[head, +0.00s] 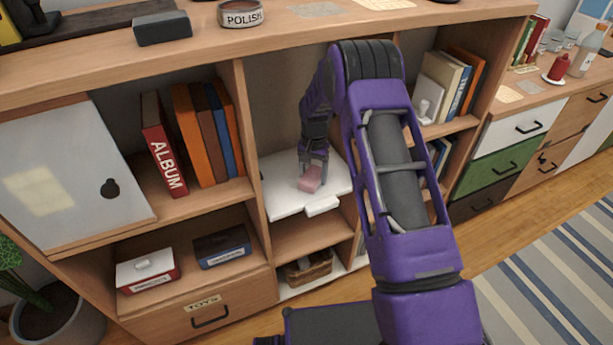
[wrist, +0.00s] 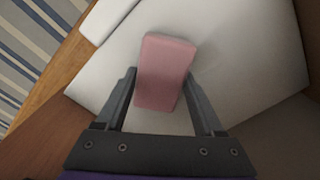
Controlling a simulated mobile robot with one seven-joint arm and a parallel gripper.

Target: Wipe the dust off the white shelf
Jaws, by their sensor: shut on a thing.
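The white shelf (head: 285,199) is a board in the middle bay of the wooden cabinet, and it fills much of the wrist view (wrist: 240,60). My gripper (head: 313,170) reaches into that bay over the shelf. It is shut on a pink block-like sponge (head: 311,180), which lies between the two fingers in the wrist view (wrist: 166,72). The sponge is at the shelf's surface; whether it presses on it I cannot tell. I can make out no clear dust on the visible white surface.
Wooden uprights bound the bay on both sides. A red album (head: 163,145) and several books stand in the left bay. A wicker basket (head: 309,267) sits below the shelf. A polish tin (head: 240,14) and a dark grey box (head: 162,27) are on the cabinet top.

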